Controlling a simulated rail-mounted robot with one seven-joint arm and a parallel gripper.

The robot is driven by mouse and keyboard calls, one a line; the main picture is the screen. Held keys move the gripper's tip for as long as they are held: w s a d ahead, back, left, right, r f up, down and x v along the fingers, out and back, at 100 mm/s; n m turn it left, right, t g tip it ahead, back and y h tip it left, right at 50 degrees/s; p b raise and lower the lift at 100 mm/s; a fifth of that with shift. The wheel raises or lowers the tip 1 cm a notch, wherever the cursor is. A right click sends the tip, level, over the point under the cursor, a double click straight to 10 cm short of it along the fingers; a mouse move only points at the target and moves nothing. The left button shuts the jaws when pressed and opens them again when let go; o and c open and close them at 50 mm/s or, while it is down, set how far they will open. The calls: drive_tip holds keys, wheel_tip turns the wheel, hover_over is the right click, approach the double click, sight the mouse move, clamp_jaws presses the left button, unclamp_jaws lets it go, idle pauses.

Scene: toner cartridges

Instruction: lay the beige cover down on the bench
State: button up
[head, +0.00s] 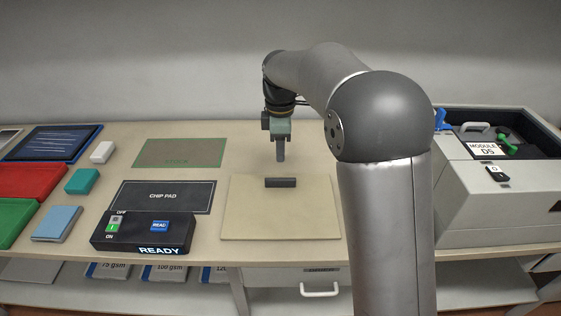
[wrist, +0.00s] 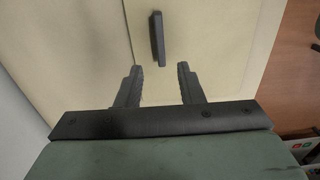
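The beige cover (head: 280,215) lies flat on the bench, a thin square panel near the front edge. Its dark bar handle (head: 281,182) stands close to its back edge. My gripper (head: 281,158) points down just above the handle, with a small gap between. In the wrist view my gripper (wrist: 158,76) is open and empty, its two fingers apart. The handle (wrist: 158,38) lies ahead of the fingertips, not between them, on the cover (wrist: 215,50). My gripper does not touch the cover in what I see.
A grey machine (head: 490,205) with an open top stands right, partly behind my arm. A black READY switch box (head: 140,233) and the chip pad (head: 164,197) lie left of the cover. A green STOCK mat (head: 180,152) is behind them. Coloured trays (head: 28,182) fill the far left.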

drive_tip(key=s+d+r+m, duration=0.2)
drive_tip(key=s+d+m, duration=0.6)
drive_tip(key=s, duration=0.5)
drive_tip(key=s+d+f+m, duration=0.2)
drive_tip(key=s+f+m, duration=0.1)
drive_tip(key=s, duration=0.6)
drive_tip(key=s+d+f+m, duration=0.3)
drive_tip(key=s+m, duration=0.3)
drive_tip(key=s, duration=0.3)
drive_tip(key=shift+d+f+m, duration=0.3)
